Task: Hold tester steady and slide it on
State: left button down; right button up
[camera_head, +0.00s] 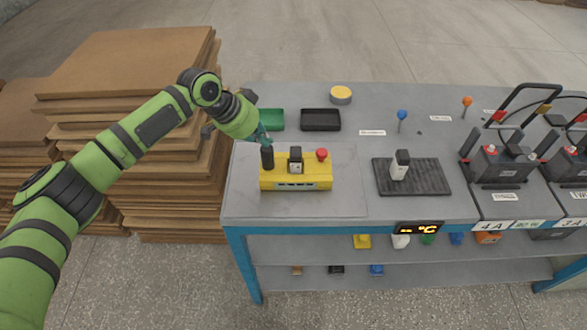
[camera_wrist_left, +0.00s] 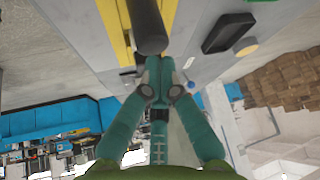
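The yellow tester (camera_head: 296,184) stands on the left part of the grey bench. It carries a black upright post (camera_head: 267,158) at its left end, a dark block (camera_head: 295,160) in the middle and a red button (camera_head: 322,154) at the right. My left gripper (camera_head: 263,136) is at the top of the post, its teal fingers pointing down. In the left wrist view its fingertips (camera_wrist_left: 159,68) come together beside the end of the black post (camera_wrist_left: 148,28); a grip on the post is not visible. A yellow strip of the tester (camera_wrist_left: 117,30) shows beside it. My right gripper is out of view.
A black mat (camera_head: 430,180) with a grey-and-black device (camera_head: 400,165) lies right of the tester. Green (camera_head: 270,119) and black (camera_head: 320,120) trays and a yellow round tin (camera_head: 340,95) are behind. Batteries (camera_head: 497,165) with cables stand at right. Brown board stacks (camera_head: 130,75) rise at left.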

pick_arm(q)
jog(key=shift+s+f, duration=0.1)
jog(key=shift+f, duration=0.55)
